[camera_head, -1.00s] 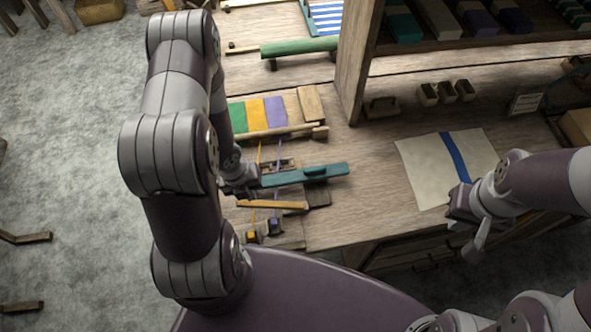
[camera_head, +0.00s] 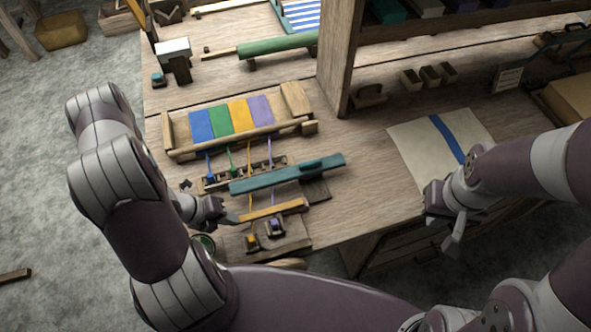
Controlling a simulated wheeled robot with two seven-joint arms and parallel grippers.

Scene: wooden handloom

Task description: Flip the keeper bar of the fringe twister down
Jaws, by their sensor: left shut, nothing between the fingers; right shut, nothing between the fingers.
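The fringe twister (camera_head: 318,190) is at the bench's front left. Blue, green, orange and purple threads run toward it from the woven strips. A teal bar with a raised grip, likely the keeper bar (camera_head: 265,181), lies slantwise over the threads. In front of it are a light wooden bar (camera_head: 272,211) and a block with yellow and purple thread ends (camera_head: 290,236). My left gripper (camera_head: 233,217) is shut and empty, close to the light bar's left end; I cannot tell whether they touch. My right gripper (camera_head: 449,236) is shut and empty by the cloth, well right of the twister.
The wooden frame with coloured strips (camera_head: 220,118) stands behind the twister. A cream cloth with a blue stripe (camera_head: 413,150) lies to the right. A shelf post (camera_head: 338,70) rises behind. Bare bench (camera_head: 370,195) lies between twister and cloth.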

